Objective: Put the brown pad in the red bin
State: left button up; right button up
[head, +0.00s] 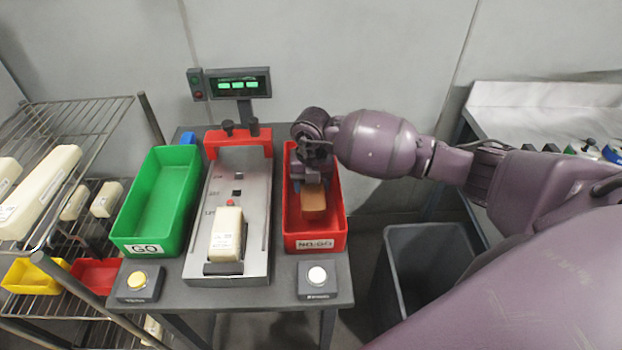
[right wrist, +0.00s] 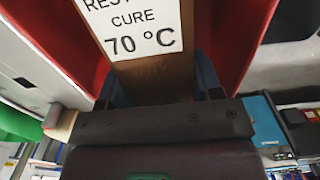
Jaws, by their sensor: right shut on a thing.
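The brown pad (head: 313,198) is in my right gripper (head: 310,182), inside or just above the red bin (head: 335,225) labelled NO-GO. In the right wrist view the pad (right wrist: 152,78) has a white label reading "CURE 70 °C" and sits between my fingers (right wrist: 165,92), with red bin walls (right wrist: 235,45) on both sides. I cannot tell whether the pad touches the bin floor. My left gripper is not in view.
A green GO bin (head: 150,205) stands left of a grey fixture (head: 200,230) holding a cream block (head: 226,235). Button boxes (head: 140,281) (head: 317,280) sit at the table's front. A grey floor bin (head: 430,260) stands at right, a wire rack (head: 85,115) at left.

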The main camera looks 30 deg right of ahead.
jog(key=o, duration=1)
jog(key=shift+r, duration=0.45)
notch_tip(320, 180, up, 10)
jog(key=shift+f+p, duration=0.1)
jog(key=shift+p, duration=0.2)
